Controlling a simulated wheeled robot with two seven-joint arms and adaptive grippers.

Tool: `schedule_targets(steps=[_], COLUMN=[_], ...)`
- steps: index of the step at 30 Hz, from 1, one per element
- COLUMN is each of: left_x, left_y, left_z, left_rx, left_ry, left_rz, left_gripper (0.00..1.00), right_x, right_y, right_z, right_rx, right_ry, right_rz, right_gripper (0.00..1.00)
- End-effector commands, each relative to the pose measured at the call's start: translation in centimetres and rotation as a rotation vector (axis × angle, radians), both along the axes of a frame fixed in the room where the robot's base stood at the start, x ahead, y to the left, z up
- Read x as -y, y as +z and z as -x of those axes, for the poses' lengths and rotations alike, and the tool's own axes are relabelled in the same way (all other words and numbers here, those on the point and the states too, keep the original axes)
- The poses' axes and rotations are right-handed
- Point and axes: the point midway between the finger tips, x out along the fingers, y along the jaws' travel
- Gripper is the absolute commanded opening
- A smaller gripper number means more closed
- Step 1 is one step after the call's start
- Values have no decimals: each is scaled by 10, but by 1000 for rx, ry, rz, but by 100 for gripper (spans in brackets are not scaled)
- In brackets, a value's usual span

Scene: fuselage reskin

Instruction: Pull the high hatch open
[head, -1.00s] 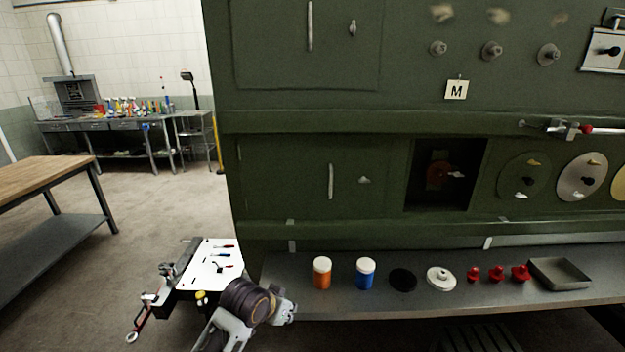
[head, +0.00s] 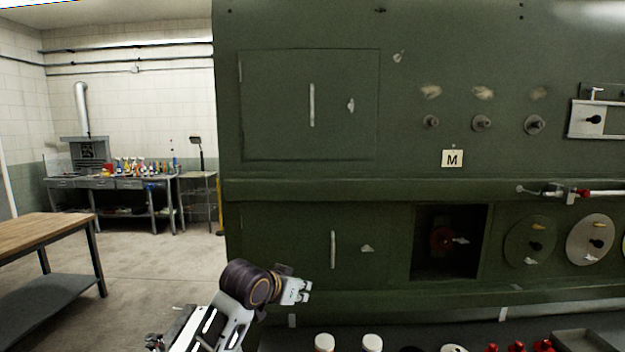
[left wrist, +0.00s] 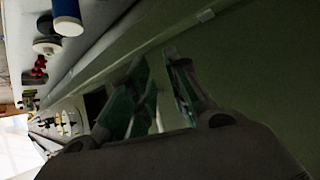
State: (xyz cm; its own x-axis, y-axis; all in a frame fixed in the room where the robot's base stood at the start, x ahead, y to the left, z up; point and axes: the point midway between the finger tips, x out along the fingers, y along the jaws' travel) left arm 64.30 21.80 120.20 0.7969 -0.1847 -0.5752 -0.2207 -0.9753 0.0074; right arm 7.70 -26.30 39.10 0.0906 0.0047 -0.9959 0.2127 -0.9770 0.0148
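The high hatch (head: 275,105) is a square green panel at the upper left of the green fuselage wall in the head view. It looks closed and flush. It has a pale vertical bar handle (head: 312,105) and a small latch (head: 350,105) to the right of that. My left gripper (head: 306,291) is below the high hatch, in front of the wall near the lower hatch, apart from both handles. In the left wrist view its two fingers (left wrist: 165,90) are spread with nothing between them. My right gripper is not in view.
A lower hatch (head: 290,245) with its own handle (head: 333,249) sits under a protruding green rail (head: 400,189). A shelf with white-capped jars (head: 372,343) and red parts runs along the bottom. A wooden table (head: 40,232) stands at the left, with open floor between.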

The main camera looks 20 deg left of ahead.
Motion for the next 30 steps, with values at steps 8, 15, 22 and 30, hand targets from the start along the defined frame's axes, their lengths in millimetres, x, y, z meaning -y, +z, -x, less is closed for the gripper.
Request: schedule_targets(steps=[8, 15, 22, 30], left_x=[-4, -8, -13, -19], left_y=[78, 146, 213, 292], left_z=[-22, -32, -35, -28], left_rx=[103, 188, 269, 364], left_ry=[-9, -18, -28, -40], left_rz=[24, 46, 67, 93], left_gripper=[18, 18, 18, 18], right_x=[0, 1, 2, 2], right_y=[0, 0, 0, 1], right_z=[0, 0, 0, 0], right_rx=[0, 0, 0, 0], right_ry=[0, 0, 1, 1], right_rz=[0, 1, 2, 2], right_gripper=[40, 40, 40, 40])
